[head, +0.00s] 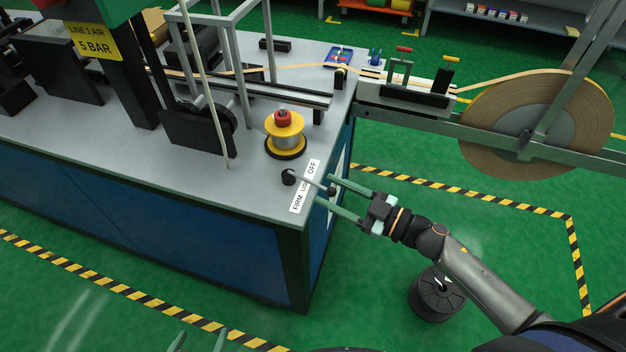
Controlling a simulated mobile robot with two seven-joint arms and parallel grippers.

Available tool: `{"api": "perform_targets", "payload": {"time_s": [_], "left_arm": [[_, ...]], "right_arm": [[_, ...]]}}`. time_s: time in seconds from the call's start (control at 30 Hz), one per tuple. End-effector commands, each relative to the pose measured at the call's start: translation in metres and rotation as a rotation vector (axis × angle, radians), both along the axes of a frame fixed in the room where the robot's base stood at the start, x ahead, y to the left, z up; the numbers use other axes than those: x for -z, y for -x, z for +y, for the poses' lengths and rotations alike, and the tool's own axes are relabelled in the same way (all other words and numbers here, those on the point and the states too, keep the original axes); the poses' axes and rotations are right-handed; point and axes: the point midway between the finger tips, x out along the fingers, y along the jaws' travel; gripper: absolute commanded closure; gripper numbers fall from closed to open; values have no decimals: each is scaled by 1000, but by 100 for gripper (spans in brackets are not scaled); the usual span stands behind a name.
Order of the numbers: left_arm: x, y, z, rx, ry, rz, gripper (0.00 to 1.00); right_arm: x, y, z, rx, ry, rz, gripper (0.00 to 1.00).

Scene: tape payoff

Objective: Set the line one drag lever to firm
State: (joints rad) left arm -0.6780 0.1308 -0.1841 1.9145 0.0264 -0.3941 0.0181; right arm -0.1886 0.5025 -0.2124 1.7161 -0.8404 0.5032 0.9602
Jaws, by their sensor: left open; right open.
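The drag lever (309,183) is at the front right corner of the machine table. Its black pivot (288,177) is at the left, and its thin arm reaches right to a dark knob (331,190). The lever crosses the middle of a white label (311,169), with OFF at the far end and FIRM at the near end; the middle word is partly covered. My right gripper (325,190) is open, its green fingers on either side of the knob; contact cannot be told. My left gripper (200,340) is open and empty at the bottom edge, only its fingertips showing.
A yellow spool with a red top (285,130) stands on the table (255,186) just behind the lever. Thin posts and a frame rise to its left. A large tape reel (480,125) hangs at the right. A black spool (437,295) lies on the floor below my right arm.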

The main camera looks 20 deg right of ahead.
Motion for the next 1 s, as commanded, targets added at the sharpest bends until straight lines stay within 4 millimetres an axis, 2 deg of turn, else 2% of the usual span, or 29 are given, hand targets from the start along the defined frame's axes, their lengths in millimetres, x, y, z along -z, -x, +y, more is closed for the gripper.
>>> {"api": "perform_targets", "payload": {"time_s": [0.1, 0.3, 0.67, 1.0], "left_arm": [[-2, 0, 0, 0, 0, 0, 0], [-3, 0, 0, 0, 0, 1, 0], [-3, 0, 0, 0, 0, 1, 0], [-3, 1, 0, 0, 0, 1, 0]], "right_arm": [[-1, -17, 15, 0, -1, -2, 47], [0, -33, 29, 2, -1, 0, 47], [0, -37, 33, 2, 1, 1, 47], [0, -36, 33, 1, 0, 1, 83]]}}
